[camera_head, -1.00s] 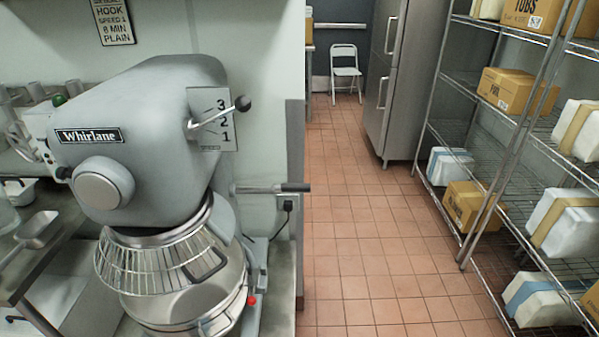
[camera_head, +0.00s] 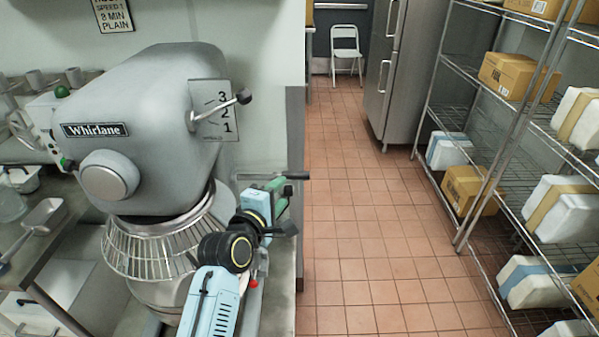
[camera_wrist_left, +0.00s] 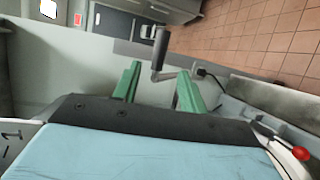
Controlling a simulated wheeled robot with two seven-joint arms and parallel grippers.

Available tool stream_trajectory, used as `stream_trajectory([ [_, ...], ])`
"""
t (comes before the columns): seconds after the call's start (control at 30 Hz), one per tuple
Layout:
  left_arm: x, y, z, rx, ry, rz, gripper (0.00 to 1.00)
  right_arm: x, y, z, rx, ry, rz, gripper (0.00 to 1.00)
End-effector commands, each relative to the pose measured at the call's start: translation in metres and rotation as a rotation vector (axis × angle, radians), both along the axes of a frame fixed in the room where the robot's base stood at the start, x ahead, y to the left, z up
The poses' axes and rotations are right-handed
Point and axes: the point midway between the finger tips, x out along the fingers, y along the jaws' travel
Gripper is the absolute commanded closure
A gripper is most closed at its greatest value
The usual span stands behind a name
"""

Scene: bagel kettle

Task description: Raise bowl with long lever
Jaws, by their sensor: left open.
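The long lever (camera_head: 250,176) sticks out to the right from the grey Whirlane mixer (camera_head: 160,110); its black grip shows in the left wrist view (camera_wrist_left: 161,48). The steel bowl (camera_head: 150,291) sits under the mixer head behind a wire guard (camera_head: 150,246), partly hidden by my left arm. My left gripper (camera_head: 281,187) is at the lever's outer end, with its green fingers apart. In the left wrist view the open fingers (camera_wrist_left: 160,82) stand on either side of the lever, whose bent grip rises past the tips. Contact cannot be told. My right gripper is not in view.
A short speed lever (camera_head: 242,97) with a black knob sits above, by the 3-2-1 plate. A red knob (camera_head: 254,283) is low beside the bowl. A side table (camera_head: 40,240) stands left. Wire shelves (camera_head: 480,140) with boxes stand right. The tiled floor between (camera_head: 360,220) is clear.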

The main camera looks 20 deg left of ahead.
Motion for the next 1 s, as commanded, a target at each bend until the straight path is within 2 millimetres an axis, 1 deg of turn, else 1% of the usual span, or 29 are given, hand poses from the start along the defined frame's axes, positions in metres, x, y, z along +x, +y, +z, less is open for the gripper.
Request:
stream_trajectory([
  [0.4, 0.068, -0.008, -0.012, 0.007, 0.002, -0.001, 0.58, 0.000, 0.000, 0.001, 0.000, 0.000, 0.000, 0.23],
  [0.6, 0.097, -0.011, -0.017, 0.007, 0.001, -0.001, 0.58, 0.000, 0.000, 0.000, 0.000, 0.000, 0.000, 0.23],
  [0.8, 0.114, -0.014, -0.021, 0.008, 0.002, -0.002, 0.58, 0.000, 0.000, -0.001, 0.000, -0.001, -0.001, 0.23],
  [1.0, 0.119, -0.014, -0.023, 0.008, 0.002, -0.002, 0.58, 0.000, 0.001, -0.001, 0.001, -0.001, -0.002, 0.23],
])
